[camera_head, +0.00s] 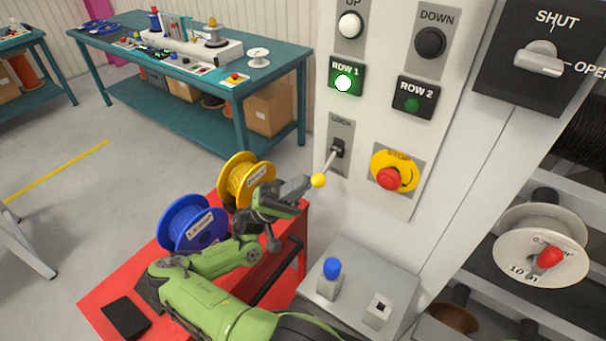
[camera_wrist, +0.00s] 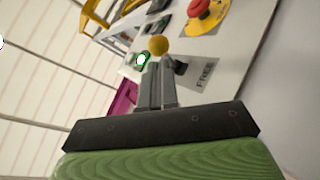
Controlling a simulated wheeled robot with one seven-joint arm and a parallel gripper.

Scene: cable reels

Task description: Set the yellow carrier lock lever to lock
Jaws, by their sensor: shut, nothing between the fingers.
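The lock lever (camera_head: 331,160) sticks out from the grey panel and slants down and left, away from the label above it, which seems to read LOCK. Its yellow ball knob (camera_head: 318,181) is at the free end. The knob (camera_wrist: 158,45) also shows in the wrist view, with a plate marked FREE beside the lever base. My gripper (camera_head: 308,184) is shut and empty, its tips right at the knob. I cannot tell whether they touch it. In the wrist view the shut fingers (camera_wrist: 158,68) point at the knob.
A red stop button (camera_head: 389,179) is right of the lever, with a lit ROW 1 button (camera_head: 343,83) above. Below stands a grey box (camera_head: 350,285) with a blue knob. A blue reel (camera_head: 190,225) and yellow reel (camera_head: 240,178) sit on a red cart behind my arm.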

